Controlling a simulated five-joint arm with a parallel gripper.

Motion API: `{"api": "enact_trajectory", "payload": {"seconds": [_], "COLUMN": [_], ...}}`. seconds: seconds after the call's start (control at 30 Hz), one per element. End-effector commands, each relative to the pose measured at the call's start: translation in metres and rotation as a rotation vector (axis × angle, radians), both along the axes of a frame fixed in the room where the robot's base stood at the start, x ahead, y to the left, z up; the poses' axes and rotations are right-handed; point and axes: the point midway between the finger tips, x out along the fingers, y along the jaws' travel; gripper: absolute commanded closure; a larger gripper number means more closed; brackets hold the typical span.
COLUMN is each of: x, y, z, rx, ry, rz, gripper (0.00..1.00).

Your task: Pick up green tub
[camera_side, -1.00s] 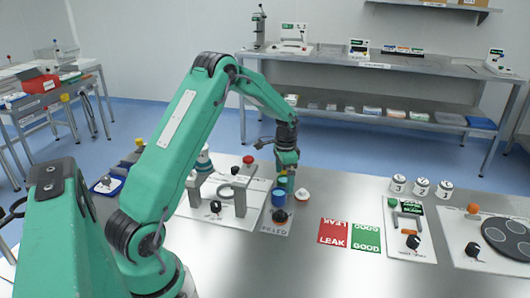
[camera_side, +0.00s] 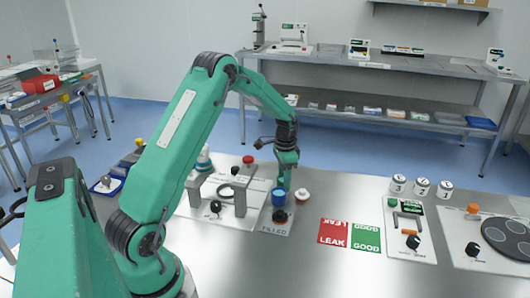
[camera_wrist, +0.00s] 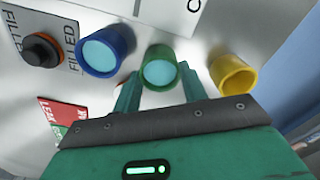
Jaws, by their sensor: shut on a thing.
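The green tub (camera_wrist: 159,70), holding something light blue, sits between the two fingers of my gripper (camera_wrist: 157,90) in the wrist view. The fingers are shut on it from both sides. In the side view my gripper (camera_side: 286,183) points down behind the blue tub (camera_side: 279,197), and I cannot pick out the green tub there. I cannot tell whether the green tub touches the surface below.
The blue tub stands left of the green one in the wrist view (camera_wrist: 107,50), and a yellow tub (camera_wrist: 233,74) stands right. A black knob (camera_wrist: 42,50) is beside the blue tub. The red LEAK mat (camera_side: 333,232) and green GOOD mat (camera_side: 366,237) are clear.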

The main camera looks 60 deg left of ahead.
Motion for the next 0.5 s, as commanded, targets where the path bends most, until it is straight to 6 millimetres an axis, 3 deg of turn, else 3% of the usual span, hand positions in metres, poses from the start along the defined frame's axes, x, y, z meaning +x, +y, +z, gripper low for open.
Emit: {"api": "enact_trajectory", "payload": {"seconds": [0.5], "x": [0.000], "y": [0.000], "z": [0.021], "rx": [0.001], "ry": [-0.002], "rz": [0.000], "gripper": [0.78]}}
